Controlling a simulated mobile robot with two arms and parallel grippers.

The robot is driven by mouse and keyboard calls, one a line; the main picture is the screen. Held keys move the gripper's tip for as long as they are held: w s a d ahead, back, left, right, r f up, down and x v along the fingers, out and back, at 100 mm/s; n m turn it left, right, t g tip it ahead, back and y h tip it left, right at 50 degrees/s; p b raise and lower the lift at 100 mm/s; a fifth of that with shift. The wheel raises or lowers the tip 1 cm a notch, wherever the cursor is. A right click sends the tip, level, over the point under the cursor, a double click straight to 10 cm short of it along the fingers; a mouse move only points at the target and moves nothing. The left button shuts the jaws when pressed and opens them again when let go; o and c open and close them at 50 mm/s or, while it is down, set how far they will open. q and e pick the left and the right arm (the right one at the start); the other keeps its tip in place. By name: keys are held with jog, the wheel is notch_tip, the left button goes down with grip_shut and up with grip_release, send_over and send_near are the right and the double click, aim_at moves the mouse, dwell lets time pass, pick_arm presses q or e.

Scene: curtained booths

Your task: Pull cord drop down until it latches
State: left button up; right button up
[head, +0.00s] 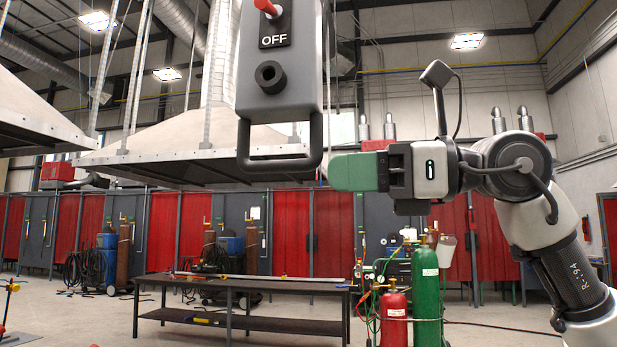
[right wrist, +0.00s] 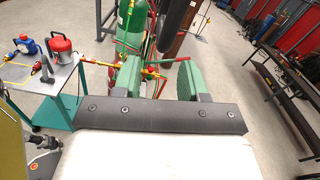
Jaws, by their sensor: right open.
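The cord drop is a grey box (head: 279,60) hanging at the top centre of the head view. It has a red toggle marked OFF, a round black socket and a dark loop handle (head: 280,165) at its bottom. My right gripper (head: 335,172) comes in from the right with green fingers pointing left, just right of the handle. In the right wrist view the green fingers (right wrist: 158,78) stand apart with no object clearly held between them. A dark rounded bar (right wrist: 177,18) shows beyond the fingertips; I cannot tell whether it is the handle. My left gripper is out of view.
A dark workbench (head: 240,283) stands below, with green and red gas cylinders (head: 427,295) at its right. A grey table (right wrist: 50,85) with tools shows at left in the wrist view. Extraction hoods (head: 190,152) hang behind; red-curtained booths line the back.

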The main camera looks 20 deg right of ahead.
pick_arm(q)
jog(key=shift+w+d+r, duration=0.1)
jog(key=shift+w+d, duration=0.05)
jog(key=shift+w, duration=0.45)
pick_arm(e)
jog(key=shift+v, duration=2.15)
